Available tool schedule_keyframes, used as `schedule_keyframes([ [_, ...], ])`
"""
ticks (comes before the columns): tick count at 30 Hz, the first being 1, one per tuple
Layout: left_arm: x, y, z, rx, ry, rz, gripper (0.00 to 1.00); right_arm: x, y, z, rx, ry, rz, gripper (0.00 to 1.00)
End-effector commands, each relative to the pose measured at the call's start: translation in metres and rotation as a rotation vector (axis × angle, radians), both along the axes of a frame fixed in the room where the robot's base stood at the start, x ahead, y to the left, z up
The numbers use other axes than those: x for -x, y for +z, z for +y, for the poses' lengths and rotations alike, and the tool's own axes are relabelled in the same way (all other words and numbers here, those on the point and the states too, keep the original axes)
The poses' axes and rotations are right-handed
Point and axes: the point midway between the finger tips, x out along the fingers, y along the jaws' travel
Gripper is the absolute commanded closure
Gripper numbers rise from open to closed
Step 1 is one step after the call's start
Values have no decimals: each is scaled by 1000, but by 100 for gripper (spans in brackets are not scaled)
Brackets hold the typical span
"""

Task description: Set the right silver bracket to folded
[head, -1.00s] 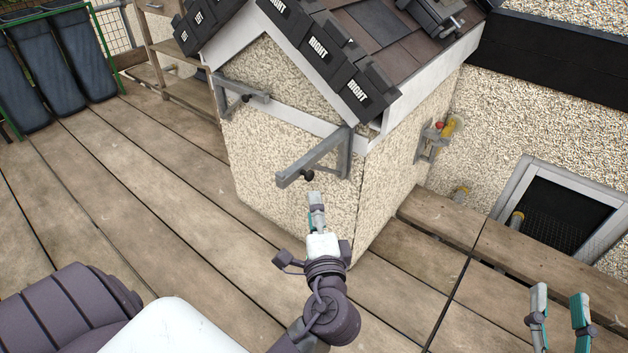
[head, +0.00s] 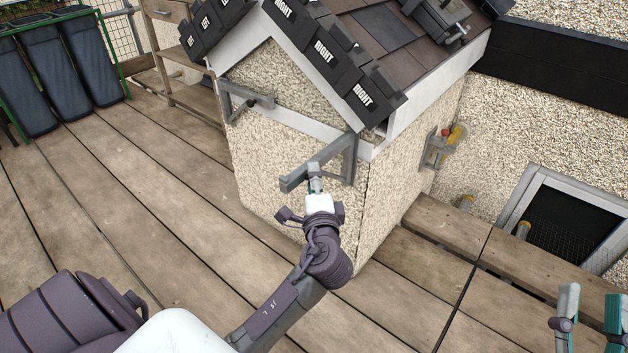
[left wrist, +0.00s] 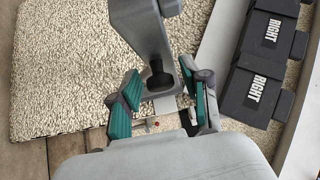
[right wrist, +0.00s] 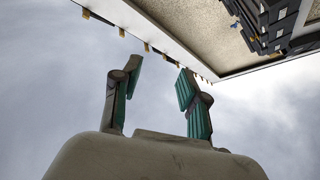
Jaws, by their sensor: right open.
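The right silver bracket (head: 347,160) is on the front wall of the small house, below the roof's right corner. Its arm sticks out from the wall. My left gripper (head: 315,172) is at the outer end of this arm and hides its knob in the head view. In the left wrist view, the bracket (left wrist: 140,22) shows its black knob (left wrist: 160,78) between the spread fingers of my left gripper (left wrist: 165,100). The fingers look apart from the knob. My right gripper (head: 590,312) is open and empty at the lower right; the right wrist view shows its spread fingers (right wrist: 155,88) against sky.
Another silver bracket (head: 243,99) is further left on the same wall. Dark tiles marked RIGHT (head: 325,53) line the roof edge above. A wall fixture with a red and yellow part (head: 441,143) is on the house's side. The plank floor (head: 130,200) at left is clear.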

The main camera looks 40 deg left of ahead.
Motion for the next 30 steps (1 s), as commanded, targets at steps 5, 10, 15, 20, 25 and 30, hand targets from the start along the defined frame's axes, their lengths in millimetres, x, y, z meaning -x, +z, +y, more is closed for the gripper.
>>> schedule_keyframes([
  [5, 0, 0, 0, 1, 0, 1, 88, 0, 0, 0, 0, 0, 1, 57],
  [10, 0, -2, 0, 1, 0, 3, 100, 0, -1, 0, 1, 0, 2, 57],
  [15, 1, -3, 0, 3, 0, 5, 100, 0, -1, 0, 0, 1, 2, 57],
  [20, 1, -3, 3, 4, -14, 9, 100, -3, -4, 0, 10, -3, 34, 57],
  [25, 3, -2, 13, 3, -64, 11, 100, -13, -25, -2, 50, -12, 177, 57],
  [30, 3, -1, 31, 0, -155, 12, 100, -20, -63, -5, 113, -25, 410, 57],
])
